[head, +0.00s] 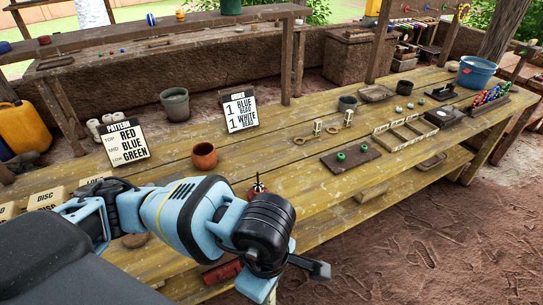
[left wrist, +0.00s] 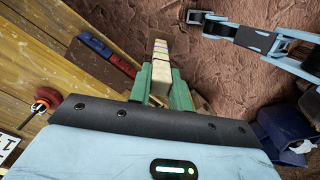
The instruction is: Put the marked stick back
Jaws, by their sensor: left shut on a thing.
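In the left wrist view, my left gripper (left wrist: 161,84) has its green fingers shut on a pale, squarish stick (left wrist: 160,52) with coloured bands near its far end. The stick points away from the palm, over the brown ground beside the table's edge.
On the wooden table (head: 330,200) stand a clay pot (head: 204,156), a pattern card (head: 125,143), an order card (head: 240,110) and a dark board (head: 350,160) with green beads.

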